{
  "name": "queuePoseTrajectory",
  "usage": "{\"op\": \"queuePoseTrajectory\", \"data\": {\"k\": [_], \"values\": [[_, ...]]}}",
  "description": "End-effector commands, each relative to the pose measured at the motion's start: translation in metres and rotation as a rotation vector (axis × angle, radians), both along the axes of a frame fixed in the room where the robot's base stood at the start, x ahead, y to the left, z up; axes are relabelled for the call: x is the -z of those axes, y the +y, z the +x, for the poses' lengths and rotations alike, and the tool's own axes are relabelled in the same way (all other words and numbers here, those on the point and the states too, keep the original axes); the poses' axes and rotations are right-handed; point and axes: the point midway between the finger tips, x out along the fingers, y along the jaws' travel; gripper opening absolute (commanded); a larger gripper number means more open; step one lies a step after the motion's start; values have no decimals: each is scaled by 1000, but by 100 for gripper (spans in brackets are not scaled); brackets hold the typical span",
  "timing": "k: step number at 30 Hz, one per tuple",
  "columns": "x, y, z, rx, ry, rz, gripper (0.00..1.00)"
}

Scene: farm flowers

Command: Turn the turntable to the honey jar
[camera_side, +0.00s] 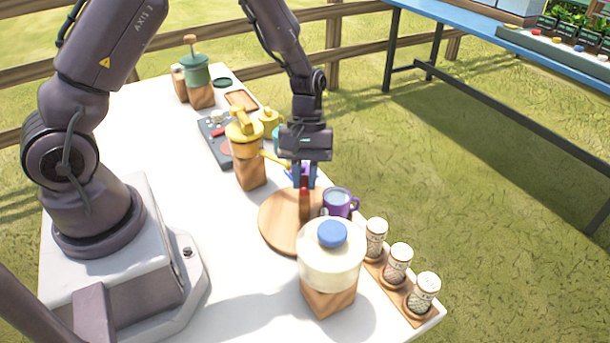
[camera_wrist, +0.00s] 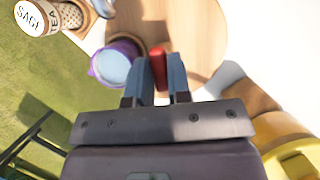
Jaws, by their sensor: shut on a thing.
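The turntable is a round wooden disc (camera_side: 275,225) on the white table, and it fills the top middle of the wrist view (camera_wrist: 200,25). A red-topped upright handle (camera_side: 304,198) stands toward its right side. My gripper (camera_side: 304,180) points down with its fingers shut on this handle; the red part (camera_wrist: 158,66) shows between the fingers in the wrist view. No jar carries a readable honey label. A yellow jar (camera_side: 243,133) on a wooden block stands behind the disc, and a cream jar (camera_side: 331,265) with a blue lid stands in front, hiding part of its edge.
A purple mug (camera_side: 340,203) stands close to the disc's right edge. Several labelled spice jars (camera_side: 398,263) line the front right. A green jar (camera_side: 196,75), a dark tray (camera_side: 217,150) and a small board (camera_side: 241,100) are farther back. The table's left middle is clear.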

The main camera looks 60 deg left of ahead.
Motion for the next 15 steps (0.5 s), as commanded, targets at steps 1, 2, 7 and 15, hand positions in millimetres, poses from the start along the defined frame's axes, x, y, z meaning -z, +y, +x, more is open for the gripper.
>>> {"op": "queuePoseTrajectory", "data": {"k": [1, 2, 7, 15], "values": [[-1, 1, 1, -27, -3, 1, 0], [-1, 1, 1, -41, -4, 1, 0], [-2, 1, 1, -126, -5, 2, 0], [-1, 1, 0, -261, -4, 1, 0]]}}
